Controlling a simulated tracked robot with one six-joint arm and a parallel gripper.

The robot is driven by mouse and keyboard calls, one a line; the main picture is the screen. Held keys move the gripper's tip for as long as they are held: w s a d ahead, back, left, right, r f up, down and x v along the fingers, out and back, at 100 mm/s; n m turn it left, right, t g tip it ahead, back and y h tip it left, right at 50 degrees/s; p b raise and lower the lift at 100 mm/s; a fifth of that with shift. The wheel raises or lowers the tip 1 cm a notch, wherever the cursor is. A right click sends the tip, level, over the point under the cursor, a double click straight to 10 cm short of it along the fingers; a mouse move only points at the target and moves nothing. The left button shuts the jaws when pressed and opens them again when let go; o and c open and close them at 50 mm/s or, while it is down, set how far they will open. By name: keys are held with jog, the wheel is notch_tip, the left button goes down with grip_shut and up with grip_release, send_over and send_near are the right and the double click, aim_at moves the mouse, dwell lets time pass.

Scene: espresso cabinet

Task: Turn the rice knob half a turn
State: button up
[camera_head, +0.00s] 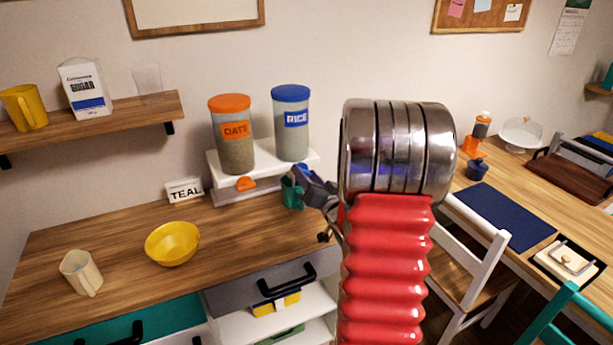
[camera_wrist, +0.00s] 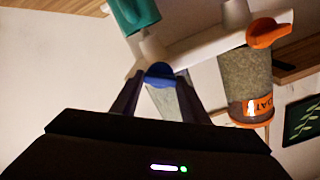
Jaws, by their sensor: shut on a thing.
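The rice dispenser (camera_head: 291,135) is a clear canister with a blue lid and a blue RICE label. It stands on a white shelf stand (camera_head: 262,168). Its blue knob (camera_wrist: 160,72) shows in the wrist view between the two dark fingers of my gripper (camera_wrist: 160,84), which is shut on it. In the head view my gripper (camera_head: 303,184) is at the stand's right front, below the rice canister, and hides the rice knob there. The knob's exact angle is hard to tell.
The oats dispenser (camera_head: 233,140) with its orange knob (camera_head: 246,184) stands just left. A teal cup (camera_head: 291,193) is close to my gripper.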

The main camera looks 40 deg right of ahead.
jog(key=m, duration=1.2)
jog(key=shift+s+d+f, duration=0.1)
jog(key=shift+d+f, duration=0.1)
jog(key=shift+f, duration=0.1)
jog(key=shift+m, duration=0.3)
jog(key=o, duration=0.8)
jog(key=shift+c, duration=0.2)
jog(key=o, duration=0.3)
jog(key=shift+r, duration=0.1)
jog(key=shift+s+a, duration=0.1)
jog(key=v, duration=1.3)
jog(key=shift+s, duration=0.25)
jog(key=shift+c, duration=0.2)
